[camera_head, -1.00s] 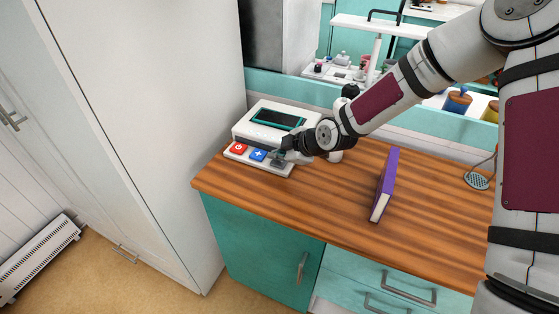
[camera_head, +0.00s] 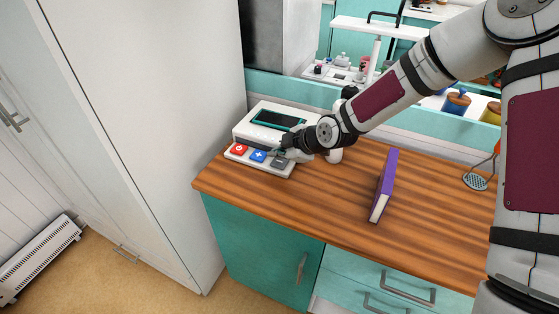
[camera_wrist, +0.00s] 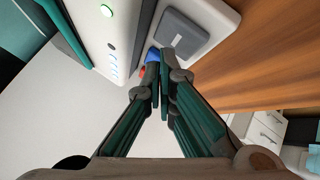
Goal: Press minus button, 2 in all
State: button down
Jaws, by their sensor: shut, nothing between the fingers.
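The grey minus button (camera_head: 280,162) is at the right end of a white button panel (camera_head: 237,157) in front of a white device. The blue plus button (camera_head: 258,155) is left of it and the red power button (camera_head: 239,149) is at the left end. My gripper (camera_head: 283,150) is shut and empty, just behind and above the minus button. The tips look apart from the buttons.
The white device (camera_head: 262,122) with a green-framed dark screen stands behind the panel. A purple book (camera_head: 386,184) stands upright on the wooden counter (camera_head: 330,200). A tall white cabinet (camera_head: 140,110) is at the left. A skimmer (camera_head: 476,181) lies at the right.

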aim_at(278, 163)
jog(key=shift+r, duration=0.25)
jog(key=shift+r+p, duration=1.3)
jog(key=shift+r, duration=1.1)
notch_tip(278, 163, up, 4)
jog(key=p, duration=0.4)
jog(key=shift+f, duration=0.2)
dwell(0.4)
jog(key=shift+f+b, duration=1.95)
jog(key=shift+f, duration=2.4)
jog(key=shift+f, duration=0.1)
jog(key=shift+f+b, duration=0.3)
